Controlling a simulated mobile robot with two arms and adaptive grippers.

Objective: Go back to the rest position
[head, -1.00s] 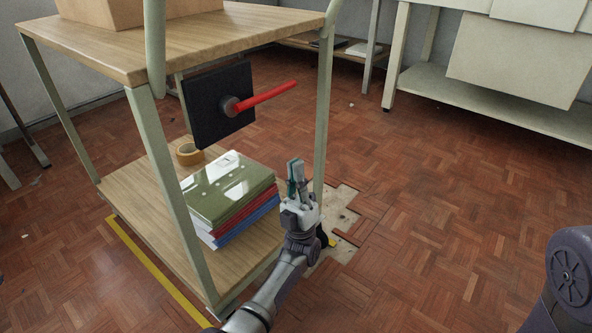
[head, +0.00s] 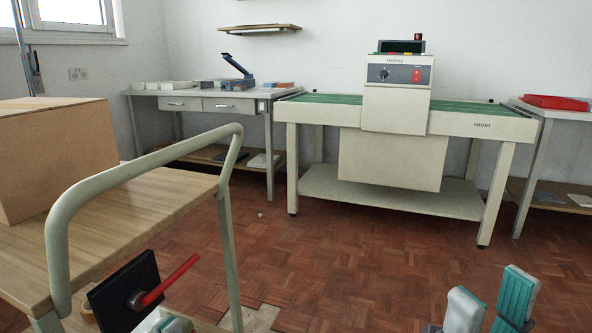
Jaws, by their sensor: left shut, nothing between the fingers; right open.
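My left gripper (head: 163,322) shows only its fingertips at the bottom edge, just below the black plate with the red rod. The fingers look closed with nothing in them, and the rest of that arm is out of the picture. My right gripper (head: 489,309) rises from the bottom right edge. Its two grey and teal fingers stand apart and are empty, over the open floor. The black plate (head: 108,298) carries a red rod (head: 172,278) that points up and right, close to my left gripper.
A wooden-topped cart (head: 160,197) with a green handle (head: 140,172) and a cardboard box (head: 55,150) stands at the left. A machine (head: 397,105) on a green-topped bench and a desk (head: 225,95) line the back wall. The parquet floor (head: 350,255) between is clear.

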